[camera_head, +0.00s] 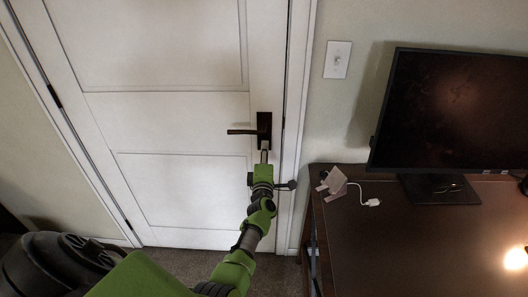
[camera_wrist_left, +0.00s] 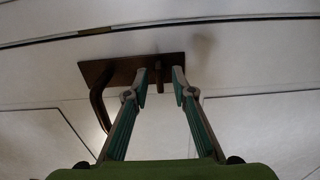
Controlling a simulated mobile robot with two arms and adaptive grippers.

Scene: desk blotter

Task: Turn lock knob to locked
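A dark lock plate (camera_head: 264,124) is mounted on the right side of a closed white door (camera_head: 170,120). A lever handle (camera_head: 241,132) sticks out to the left from the plate. The lever (camera_wrist_left: 98,110) also shows at the left of the plate (camera_wrist_left: 110,72) in the left wrist view. A small dark lock knob (camera_wrist_left: 158,76) stands out from the plate in that view. My left gripper (camera_wrist_left: 160,75) is open, with one fingertip on each side of the knob and small gaps visible. In the head view my left gripper (camera_head: 264,156) is at the plate's lower end and hides the knob. My right gripper is out of view.
A desk (camera_head: 430,235) with a black monitor (camera_head: 450,110) stands to the right of the door. A light switch (camera_head: 337,60) is on the wall.

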